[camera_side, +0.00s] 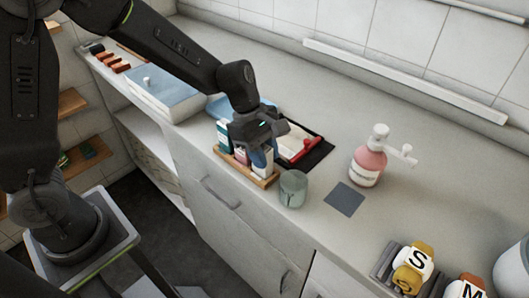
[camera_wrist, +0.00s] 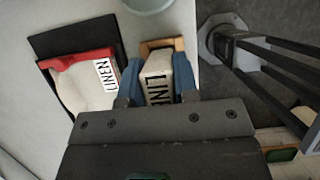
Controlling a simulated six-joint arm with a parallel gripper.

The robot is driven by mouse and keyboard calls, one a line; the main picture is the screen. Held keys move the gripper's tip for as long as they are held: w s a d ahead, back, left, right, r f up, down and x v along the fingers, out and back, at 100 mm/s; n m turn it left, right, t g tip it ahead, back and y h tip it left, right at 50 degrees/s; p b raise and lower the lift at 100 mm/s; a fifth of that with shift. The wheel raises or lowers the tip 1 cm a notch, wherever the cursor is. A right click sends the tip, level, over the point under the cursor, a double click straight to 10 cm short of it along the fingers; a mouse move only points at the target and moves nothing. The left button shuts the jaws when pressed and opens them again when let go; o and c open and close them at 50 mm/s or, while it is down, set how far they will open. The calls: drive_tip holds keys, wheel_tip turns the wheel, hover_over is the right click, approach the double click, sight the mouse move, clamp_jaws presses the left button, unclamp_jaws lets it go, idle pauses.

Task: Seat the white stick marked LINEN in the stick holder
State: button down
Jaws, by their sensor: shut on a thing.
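The white stick marked LINEN (camera_wrist: 157,68) is between the blue fingers of my gripper (camera_wrist: 157,84) in the wrist view; its lettering is partly cut off by the gripper body. My gripper (camera_side: 262,150) is shut on it, low over the wooden holder (camera_side: 267,183) in the side view. The holder's wooden end (camera_wrist: 176,43) shows just past the stick in the wrist view. Other upright pieces, one teal and white (camera_side: 223,136), stand in the holder's left part. The stick's lower end is hidden, so I cannot tell whether it is inside the holder or above it.
A red and white piece (camera_wrist: 80,66), also labelled LINEN, lies on a black mat (camera_wrist: 50,43) beside the holder. A grey-green cup (camera_side: 293,189) stands close to the holder's right end. A pink pump bottle (camera_side: 369,160) and a dark square (camera_side: 344,199) are farther right. The counter's front edge is near.

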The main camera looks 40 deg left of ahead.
drive_tip(key=c, duration=0.9)
unclamp_jaws()
drive_tip(key=shift+f, duration=0.1)
drive_tip(key=shift+o, duration=0.2)
drive_tip(key=v, duration=1.1)
drive_tip(key=shift+r, duration=0.35)
drive_tip(key=shift+a+r, duration=0.25)
drive_tip(key=shift+r, duration=0.1)
drive_tip(key=s+a+r+m+t+y, duration=0.1)
drive_tip(key=s+a+m+t+y, duration=0.1)
drive_tip(key=s+m, duration=0.6)
drive_tip(key=s+a+r+m+t+y, duration=0.2)
drive_tip(key=s+a+m, duration=0.3)
drive_tip(key=s+m, duration=0.4)
drive_tip(key=shift+s+m+t+y, duration=0.2)
drive_tip(key=shift+m+t+y, duration=0.25)
drive_tip(key=shift+t, duration=0.35)
